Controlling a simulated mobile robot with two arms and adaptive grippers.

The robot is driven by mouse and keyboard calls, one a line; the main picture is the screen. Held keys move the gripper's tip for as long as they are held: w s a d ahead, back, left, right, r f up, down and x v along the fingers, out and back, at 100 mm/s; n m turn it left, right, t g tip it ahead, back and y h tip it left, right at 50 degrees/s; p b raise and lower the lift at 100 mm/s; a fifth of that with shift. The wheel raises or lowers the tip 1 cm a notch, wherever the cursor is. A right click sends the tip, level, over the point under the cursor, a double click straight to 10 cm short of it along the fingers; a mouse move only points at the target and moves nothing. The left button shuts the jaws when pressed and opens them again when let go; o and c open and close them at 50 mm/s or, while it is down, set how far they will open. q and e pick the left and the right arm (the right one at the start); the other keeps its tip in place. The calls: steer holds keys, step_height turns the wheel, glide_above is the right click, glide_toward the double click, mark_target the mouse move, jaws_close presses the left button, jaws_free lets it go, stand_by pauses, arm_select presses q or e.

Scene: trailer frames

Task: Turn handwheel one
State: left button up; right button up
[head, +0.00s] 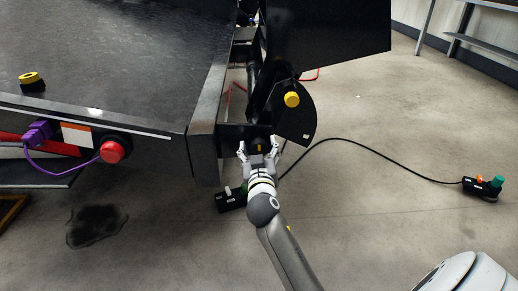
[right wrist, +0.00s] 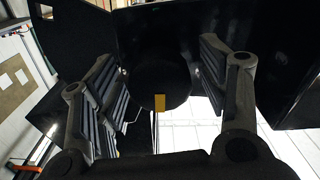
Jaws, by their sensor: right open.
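A dark round part with a small yellow mark (head: 259,147), perhaps the handwheel, sits at the corner of the black trailer frame (head: 202,135). My right gripper (head: 258,152) is at this part, with its fingers spread on either side. In the right wrist view the dark round part (right wrist: 160,75) lies between the two open fingers of the right gripper (right wrist: 165,85). I cannot tell whether the fingers touch it. No number shows on it. My left gripper is not in view.
A yellow knob (head: 291,99) sits by a black curved plate (head: 297,118) just above my gripper. A red button (head: 112,152) and a purple plug (head: 38,132) are on the frame's left side. A black control box (head: 230,200) and a cabled box (head: 483,187) lie on the floor.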

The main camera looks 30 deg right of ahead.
steer(key=shift+w+d, duration=0.25)
steer(key=shift+w, duration=0.1)
steer(key=shift+c, duration=0.3)
steer(key=c, duration=1)
steer(key=shift+o, duration=0.2)
steer(key=shift+p, duration=0.3)
